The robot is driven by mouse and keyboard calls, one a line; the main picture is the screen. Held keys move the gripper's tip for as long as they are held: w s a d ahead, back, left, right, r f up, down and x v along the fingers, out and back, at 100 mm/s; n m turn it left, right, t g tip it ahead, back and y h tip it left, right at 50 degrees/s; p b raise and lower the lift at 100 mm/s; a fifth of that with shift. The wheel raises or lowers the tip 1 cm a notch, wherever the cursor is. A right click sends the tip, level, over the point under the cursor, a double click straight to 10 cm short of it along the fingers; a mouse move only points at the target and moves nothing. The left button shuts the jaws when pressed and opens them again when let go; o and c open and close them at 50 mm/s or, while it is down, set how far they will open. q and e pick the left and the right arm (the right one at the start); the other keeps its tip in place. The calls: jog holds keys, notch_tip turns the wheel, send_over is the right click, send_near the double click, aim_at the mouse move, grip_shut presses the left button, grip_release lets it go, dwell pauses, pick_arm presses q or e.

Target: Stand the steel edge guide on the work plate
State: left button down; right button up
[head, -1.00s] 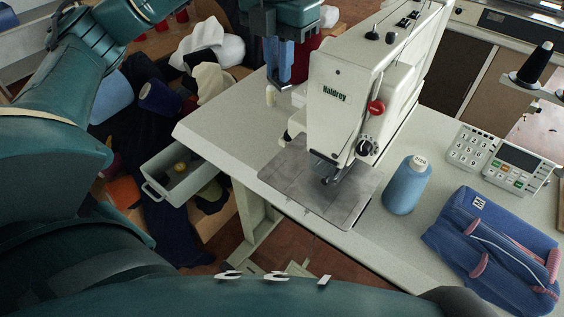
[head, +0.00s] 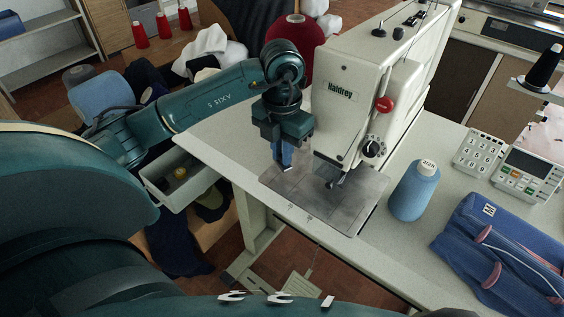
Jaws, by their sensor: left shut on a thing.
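The work plate (head: 345,208) is a flat grey steel plate under the head of the white sewing machine (head: 352,98). My left gripper (head: 286,168) points down just over the plate's back left part, left of the machine head. Its blue fingers are shut on a small piece, the steel edge guide, which is mostly hidden between them; only a small pale bit shows at the tips. I cannot tell whether it touches the plate. My right gripper is not in view.
A blue thread cone (head: 414,190) stands right of the plate, with a blue zipped pouch (head: 500,245) and a keypad unit (head: 522,172) farther right. An open drawer (head: 180,180) hangs at the table's left. The plate's front is clear.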

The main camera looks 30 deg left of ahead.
pick_arm(q)
notch_tip(320, 180, down, 4)
jog(key=shift+r, duration=0.15)
jog(key=shift+f, duration=0.25)
jog(key=c, duration=1.4)
grip_release()
jog(key=shift+c, duration=0.2)
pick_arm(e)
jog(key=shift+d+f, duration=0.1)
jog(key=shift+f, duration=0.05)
pick_arm(q)
jog(key=shift+r, duration=0.1)
jog(key=shift+r, duration=0.25)
notch_tip(320, 180, up, 11)
jog(key=shift+r, duration=0.35)
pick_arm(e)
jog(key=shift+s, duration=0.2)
